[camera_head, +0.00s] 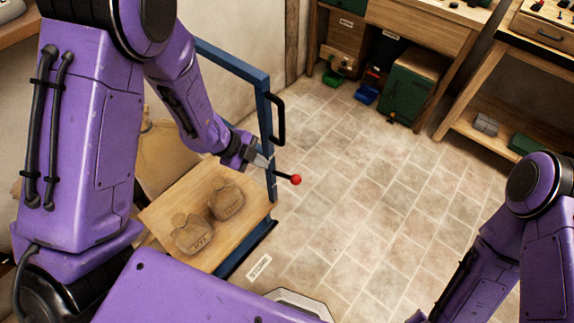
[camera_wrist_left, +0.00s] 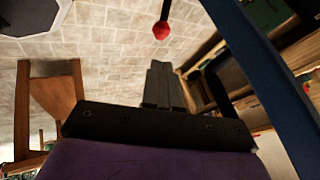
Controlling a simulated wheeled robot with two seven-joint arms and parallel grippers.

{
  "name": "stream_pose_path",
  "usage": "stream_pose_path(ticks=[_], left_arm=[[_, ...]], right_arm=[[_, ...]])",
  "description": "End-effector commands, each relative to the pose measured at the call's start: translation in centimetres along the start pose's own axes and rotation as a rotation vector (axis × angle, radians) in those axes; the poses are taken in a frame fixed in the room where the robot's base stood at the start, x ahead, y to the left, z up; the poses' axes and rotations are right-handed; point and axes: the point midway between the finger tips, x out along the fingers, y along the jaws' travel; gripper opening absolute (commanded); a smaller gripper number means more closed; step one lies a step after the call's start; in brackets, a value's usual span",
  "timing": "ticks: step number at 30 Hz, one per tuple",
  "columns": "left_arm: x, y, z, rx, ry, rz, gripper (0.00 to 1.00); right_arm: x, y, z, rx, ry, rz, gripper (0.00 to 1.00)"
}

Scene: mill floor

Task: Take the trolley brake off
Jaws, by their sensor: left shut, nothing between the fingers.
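The trolley has a blue frame (camera_head: 262,100) with a black handle (camera_head: 280,120) and a wooden deck (camera_head: 165,212). A brake lever with a red ball knob (camera_head: 296,180) sticks out to the right from the trolley's post. The knob also shows in the left wrist view (camera_wrist_left: 161,31), just beyond the fingertips. My left gripper (camera_head: 264,162) is shut and empty, close to the post, above and left of the knob. Its closed fingers (camera_wrist_left: 160,75) point toward the knob with a gap between. My right arm shows at the right, but its gripper is out of view.
Two tan sacks (camera_head: 226,199) (camera_head: 193,234) sit on the deck. A white label (camera_head: 258,268) lies on the floor beside the trolley. A workbench (camera_head: 415,25) with a green cabinet (camera_head: 408,88) and small bins stands at the back. The tiled floor right of the trolley is clear.

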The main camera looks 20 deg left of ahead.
Motion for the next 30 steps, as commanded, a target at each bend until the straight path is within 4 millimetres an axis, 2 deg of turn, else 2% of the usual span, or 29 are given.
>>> stream_pose_path(ticks=[1,3,14,17,30], left_arm=[[-0.8,-0.6,-0.1,0.059,-0.007,0.010,0.00],[-1.1,-0.7,0.0,0.102,-0.010,0.020,0.00],[-0.4,-0.5,0.1,0.102,-0.008,0.023,0.00],[1.0,-0.4,0.1,0.100,-0.008,0.025,0.00],[10.2,-0.2,0.1,0.099,-0.008,0.025,0.00]], right_arm=[[-0.4,0.0,-0.1,0.000,0.000,0.000,0.43],[-0.3,0.0,-0.1,0.000,0.000,0.000,0.43],[-0.2,0.0,-0.1,0.000,0.000,0.000,0.43],[0.0,0.0,0.0,0.000,0.000,0.000,0.43],[-0.2,0.0,-0.1,0.000,0.000,0.000,0.43]])
